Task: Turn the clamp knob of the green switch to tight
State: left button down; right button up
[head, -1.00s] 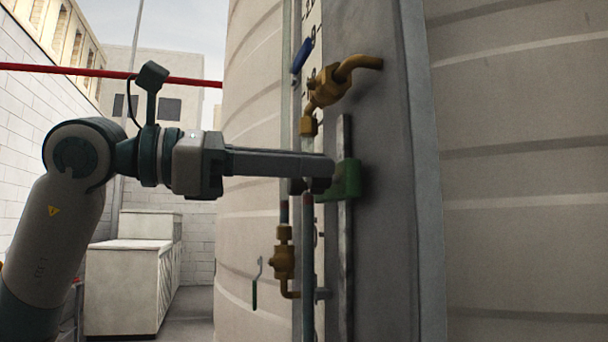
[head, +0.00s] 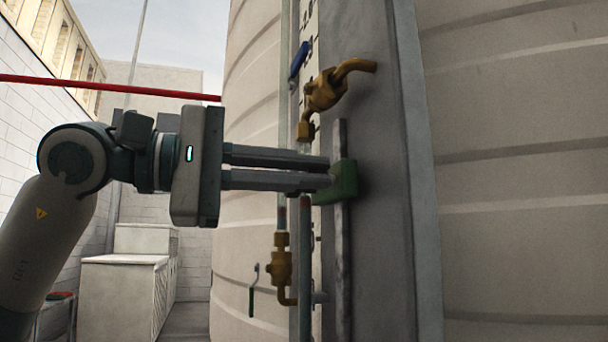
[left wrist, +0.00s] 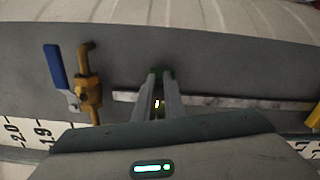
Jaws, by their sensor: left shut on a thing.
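The green switch (head: 346,182) is clamped on the upright metal strip on the tank's grey panel, right of centre in the head view. My left gripper (head: 325,174) reaches in from the left, with its fingers one above the other and their tips at the switch. It is shut on the clamp knob, which the fingertips hide. In the left wrist view the two fingers (left wrist: 161,76) point away at the switch, and only bits of green show at their tips. My right gripper is not in view.
A brass valve (head: 326,90) with a blue handle (head: 299,60) sits just above the fingers. A lower brass valve (head: 281,266) and a thin vertical pipe (head: 305,260) are below. A red pipe (head: 110,87) crosses behind my arm.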

pick_arm(q)
jog(key=shift+f+m, duration=0.2)
jog(key=shift+m, duration=1)
jog(key=c, duration=1.8)
grip_release()
jog(key=shift+w, duration=0.1)
jog(key=shift+c, duration=0.2)
jog(key=shift+a, duration=0.15)
